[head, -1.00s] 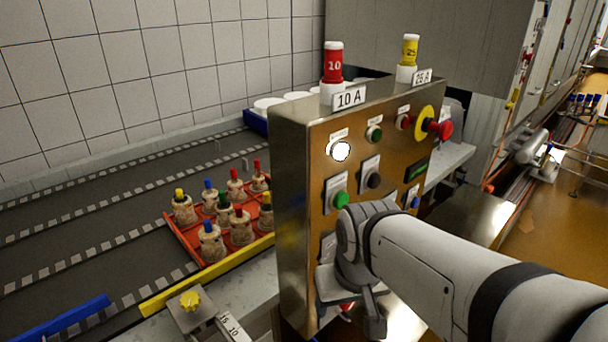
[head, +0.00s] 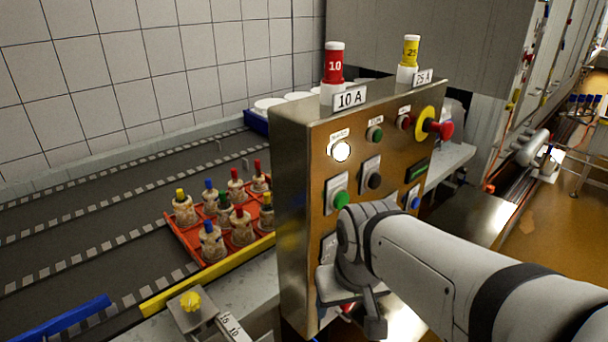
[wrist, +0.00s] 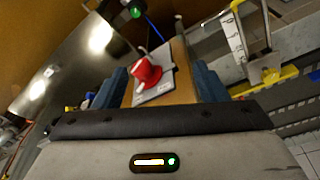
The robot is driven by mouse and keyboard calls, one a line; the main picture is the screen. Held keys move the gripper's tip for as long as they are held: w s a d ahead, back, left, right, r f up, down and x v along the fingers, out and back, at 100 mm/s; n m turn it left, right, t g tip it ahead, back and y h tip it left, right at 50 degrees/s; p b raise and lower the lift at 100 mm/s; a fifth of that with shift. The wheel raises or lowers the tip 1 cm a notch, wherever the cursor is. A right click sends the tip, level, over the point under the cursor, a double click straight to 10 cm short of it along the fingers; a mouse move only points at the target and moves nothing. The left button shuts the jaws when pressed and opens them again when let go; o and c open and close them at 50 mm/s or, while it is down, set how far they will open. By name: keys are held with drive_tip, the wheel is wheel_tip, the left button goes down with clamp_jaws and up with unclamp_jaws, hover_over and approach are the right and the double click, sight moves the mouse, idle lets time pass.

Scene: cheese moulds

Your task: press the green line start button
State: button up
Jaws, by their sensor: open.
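The green button (head: 341,200) sits on a white plate on the front of the brass-coloured control panel (head: 300,240). My gripper (head: 350,302) is in front of the panel's lower part, below the green button, and my wrist partly covers the panel there. In the wrist view my gripper (wrist: 159,86) is open, with its two blue fingers apart. A red knob (wrist: 147,74) on a grey plate shows between them, beyond the fingers. A green round button (wrist: 135,10) shows at the top edge of that view. I cannot tell whether anything touches the fingers.
A white lamp (head: 341,151) glows above the green button. A black button (head: 374,180), a blue button (head: 415,202) and a red mushroom button (head: 440,129) share the panel. A red tray (head: 185,238) of moulds stands left on the belt. A yellow knob (head: 190,300) is front left.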

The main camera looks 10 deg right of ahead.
clamp_jaws()
idle(0.6)
idle(1.0)
